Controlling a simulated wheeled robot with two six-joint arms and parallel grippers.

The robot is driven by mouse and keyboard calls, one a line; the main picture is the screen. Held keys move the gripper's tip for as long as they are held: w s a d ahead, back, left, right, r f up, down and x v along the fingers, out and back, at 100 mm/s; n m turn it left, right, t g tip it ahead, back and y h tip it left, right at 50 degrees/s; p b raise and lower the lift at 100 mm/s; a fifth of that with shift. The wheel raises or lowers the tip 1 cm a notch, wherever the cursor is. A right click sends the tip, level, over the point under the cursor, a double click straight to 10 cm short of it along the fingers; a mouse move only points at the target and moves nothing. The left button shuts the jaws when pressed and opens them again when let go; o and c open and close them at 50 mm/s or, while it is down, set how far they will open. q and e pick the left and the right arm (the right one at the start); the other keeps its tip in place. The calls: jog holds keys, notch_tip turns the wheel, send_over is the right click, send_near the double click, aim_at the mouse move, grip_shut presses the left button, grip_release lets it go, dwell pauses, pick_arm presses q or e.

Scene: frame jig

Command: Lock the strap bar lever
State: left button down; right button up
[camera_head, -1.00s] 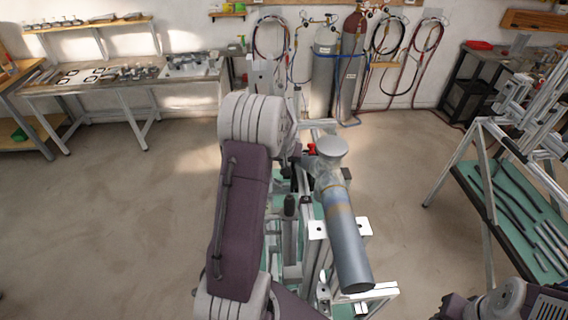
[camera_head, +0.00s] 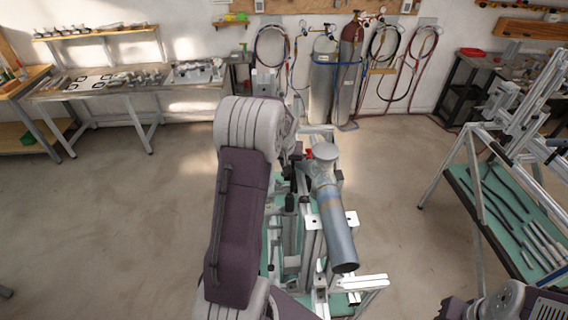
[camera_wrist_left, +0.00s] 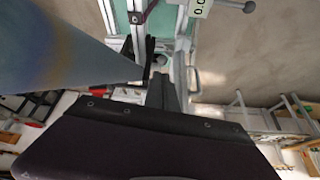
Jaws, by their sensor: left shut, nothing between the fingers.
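The frame jig (camera_head: 318,222) stands in front of me with a blue-grey tube (camera_head: 338,228) lying along it; the tube (camera_wrist_left: 55,55) also fills the left of the wrist view. A small red part (camera_head: 310,153) shows beside the tube's wide grey end; I cannot tell if it belongs to the strap bar lever. My left gripper (camera_head: 297,178) is beside the tube, partly hidden by my arm. In the wrist view its dark fingers (camera_wrist_left: 163,93) are together and empty. A grey bar-like handle (camera_wrist_left: 194,80) shows just right of them. My right gripper is outside the views.
A rack with a green shelf of rods (camera_head: 510,215) stands at the right. A workbench (camera_head: 120,85) is along the back left wall, and gas cylinders (camera_head: 335,85) stand at the back. The floor between is clear.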

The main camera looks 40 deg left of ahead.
pick_arm(q)
jog(key=w+a+f+n+b, duration=0.1)
jog(key=w+a+f+n, duration=0.3)
jog(key=f, duration=0.4)
jog(key=shift+w+a+n+b, duration=0.2)
jog(key=shift+a+n+b, duration=0.15)
jog(key=shift+n, duration=0.25)
dwell(0.4)
